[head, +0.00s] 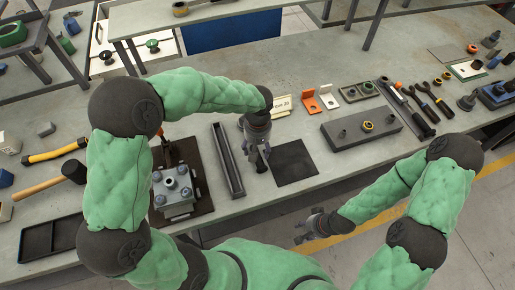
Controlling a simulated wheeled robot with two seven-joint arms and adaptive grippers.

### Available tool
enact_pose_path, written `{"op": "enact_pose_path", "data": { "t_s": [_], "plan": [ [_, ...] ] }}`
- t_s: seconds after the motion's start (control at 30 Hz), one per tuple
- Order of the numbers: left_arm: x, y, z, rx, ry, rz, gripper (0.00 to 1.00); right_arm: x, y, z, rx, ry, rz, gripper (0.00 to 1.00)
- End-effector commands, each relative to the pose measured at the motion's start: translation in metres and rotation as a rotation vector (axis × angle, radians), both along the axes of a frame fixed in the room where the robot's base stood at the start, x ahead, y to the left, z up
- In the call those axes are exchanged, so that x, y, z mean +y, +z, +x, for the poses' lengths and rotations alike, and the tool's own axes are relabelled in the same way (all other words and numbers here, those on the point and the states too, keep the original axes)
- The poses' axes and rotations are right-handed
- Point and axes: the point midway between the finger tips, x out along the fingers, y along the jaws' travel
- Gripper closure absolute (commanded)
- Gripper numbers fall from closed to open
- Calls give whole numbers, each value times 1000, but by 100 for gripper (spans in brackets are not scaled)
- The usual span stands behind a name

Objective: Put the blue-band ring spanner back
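I cannot make out a blue band on any spanner at this size. Several long dark hand tools (423,106) lie side by side at the right of the bench, and the ring spanner may be among them. My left gripper (261,159) points down between the narrow dark tray and the black square mat (294,163). Its fingers are small and dark, and I cannot tell whether they hold anything. My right gripper (299,231) is off the bench's front edge, low over the floor, with its fingers apart and nothing visible between them.
The arbor press (173,188) stands left of the narrow tray (228,160). A mallet (45,180), a yellow-handled tool (54,151) and a black tray (50,238) are at left.

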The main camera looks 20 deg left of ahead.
Motion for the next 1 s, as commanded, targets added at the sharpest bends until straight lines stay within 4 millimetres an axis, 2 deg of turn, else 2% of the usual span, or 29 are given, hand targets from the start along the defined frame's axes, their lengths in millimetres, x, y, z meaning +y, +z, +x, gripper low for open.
{"op": "enact_pose_path", "data": {
  "t_s": [0.3, 0.5, 0.7, 1.0],
  "plan": [
    [-1, 64, 1, -6, -1, -2, 35, 0, 0, 0, 0, 0, 0, 60],
    [-1, 93, 1, -4, 0, -1, 35, 0, 0, 0, 0, 0, 0, 60],
    [-1, 105, 1, -1, 0, 0, 35, 0, 0, 0, 0, 0, 0, 60],
    [-1, 106, 1, -1, 0, 0, 35, 0, 0, 0, 0, 0, 0, 60]
  ]
}}
